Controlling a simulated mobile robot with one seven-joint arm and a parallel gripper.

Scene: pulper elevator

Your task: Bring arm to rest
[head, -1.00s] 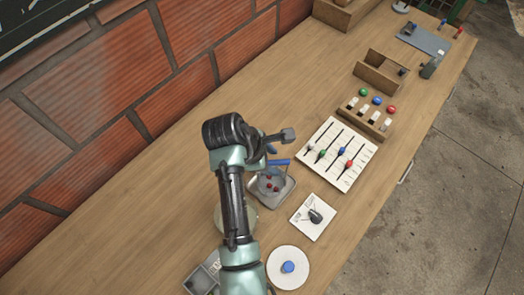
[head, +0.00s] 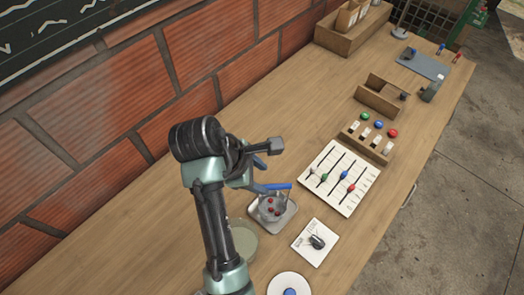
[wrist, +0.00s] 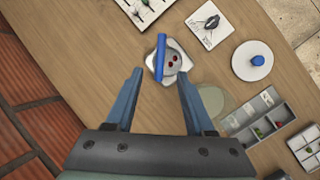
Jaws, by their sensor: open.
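My gripper (head: 262,174) is open and empty, held above the bench beside the clear container with red berries (head: 271,208). In the wrist view my gripper (wrist: 160,74) has its two blue fingers spread wide, with nothing between the tips that they touch. The container stands on a small pale square tray (head: 288,219), and a bright blue bar (wrist: 161,58) shows over it. The bar lines up with the gap between the fingers in that view, apart from both. My arm rises from the lower edge of the head view and partly hides the bench.
A white slider board (head: 338,198), a card with a dark beetle-like thing (head: 316,242) and a round white plate (head: 276,282) lie nearby. A divided grey tray (wrist: 243,139) is at the right of the wrist view. A brick wall (head: 120,105) borders the bench; bare wood lies between.

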